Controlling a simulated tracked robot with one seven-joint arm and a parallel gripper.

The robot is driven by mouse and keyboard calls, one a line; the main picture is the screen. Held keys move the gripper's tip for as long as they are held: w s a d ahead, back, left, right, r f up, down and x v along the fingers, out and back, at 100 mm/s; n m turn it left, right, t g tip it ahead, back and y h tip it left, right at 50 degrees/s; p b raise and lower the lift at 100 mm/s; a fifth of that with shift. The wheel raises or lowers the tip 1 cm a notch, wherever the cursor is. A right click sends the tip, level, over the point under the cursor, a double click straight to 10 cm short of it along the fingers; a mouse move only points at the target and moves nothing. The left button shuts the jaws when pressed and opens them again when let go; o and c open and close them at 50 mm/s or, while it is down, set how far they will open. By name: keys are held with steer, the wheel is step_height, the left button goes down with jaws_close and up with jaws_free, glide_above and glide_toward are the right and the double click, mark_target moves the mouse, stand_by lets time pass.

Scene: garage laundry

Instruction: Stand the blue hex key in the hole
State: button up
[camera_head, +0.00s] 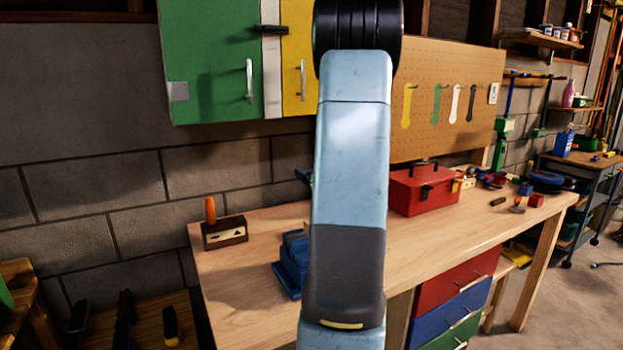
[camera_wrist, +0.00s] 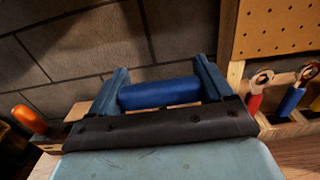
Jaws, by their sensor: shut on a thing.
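In the wrist view my gripper (camera_wrist: 160,78) is shut on a thick blue cylindrical piece, which I take to be the blue hex key (camera_wrist: 160,93). It lies crosswise between the two fingers; its ends and any thin shaft are hidden. In the head view my arm hides the held piece and most of the gripper. A small wooden block (camera_head: 225,233) with an orange-handled tool (camera_head: 210,209) standing in it is at the bench's left end. The orange handle (camera_wrist: 29,118) also shows at the left of the wrist view. I cannot make out the hole.
A blue vise (camera_head: 291,264) sits on the workbench (camera_head: 237,285) left of my arm. A red toolbox (camera_head: 422,189) is to the right. Behind are a block wall and a pegboard (camera_head: 450,75). Red-handled (camera_wrist: 254,102) and blue-handled (camera_wrist: 290,99) tools stand in a wooden rack.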

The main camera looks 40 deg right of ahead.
steer(key=shift+r, duration=1.75)
